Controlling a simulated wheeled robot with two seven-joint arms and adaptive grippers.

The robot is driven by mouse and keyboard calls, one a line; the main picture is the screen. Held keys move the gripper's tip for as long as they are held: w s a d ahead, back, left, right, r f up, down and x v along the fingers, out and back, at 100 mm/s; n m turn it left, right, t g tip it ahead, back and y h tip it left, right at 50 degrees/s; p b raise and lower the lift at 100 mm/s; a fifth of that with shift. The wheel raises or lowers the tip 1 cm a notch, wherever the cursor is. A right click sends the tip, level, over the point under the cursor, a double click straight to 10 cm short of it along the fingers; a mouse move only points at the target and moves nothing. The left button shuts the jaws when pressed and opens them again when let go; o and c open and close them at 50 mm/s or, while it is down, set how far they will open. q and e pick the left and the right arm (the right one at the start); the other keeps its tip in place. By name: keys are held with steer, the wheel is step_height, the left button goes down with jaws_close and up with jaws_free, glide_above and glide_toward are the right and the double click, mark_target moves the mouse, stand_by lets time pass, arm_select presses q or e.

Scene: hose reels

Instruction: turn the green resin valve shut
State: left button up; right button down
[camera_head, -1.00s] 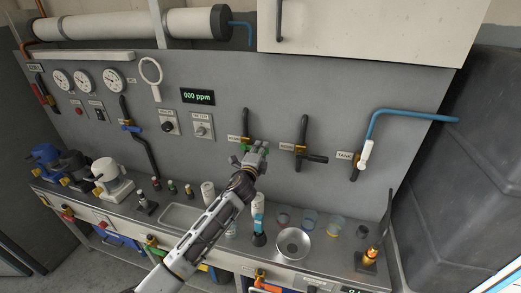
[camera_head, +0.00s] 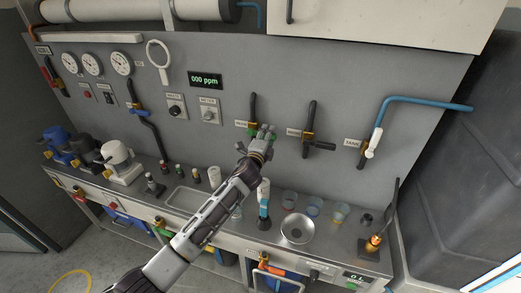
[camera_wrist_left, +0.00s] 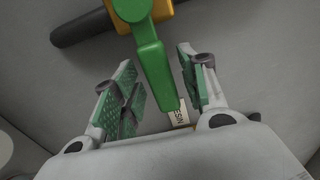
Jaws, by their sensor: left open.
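The green valve handle (camera_wrist_left: 154,72) stands out between the two open fingers of my left gripper (camera_wrist_left: 158,95) in the left wrist view. Its brass body (camera_wrist_left: 152,12) sits on a dark pipe (camera_wrist_left: 85,25) at the top of that view, and a label reading "RESIN" (camera_wrist_left: 180,115) lies beside the handle's tip. The fingers, with green pads, are apart on either side of the handle and not closed on it. In the head view my left gripper (camera_head: 263,138) is at the grey panel over this valve and hides most of it. My right gripper does not show.
A dark-handled valve (camera_head: 310,142) and a white-handled valve (camera_head: 373,143) on a blue pipe are to the right. A display (camera_head: 205,80) reads 000 ppm.

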arm_select(q)
steer(key=v, duration=1.1)
steer(key=shift+s, duration=0.2)
steer(key=shift+a, duration=0.1)
stand_by(0.5)
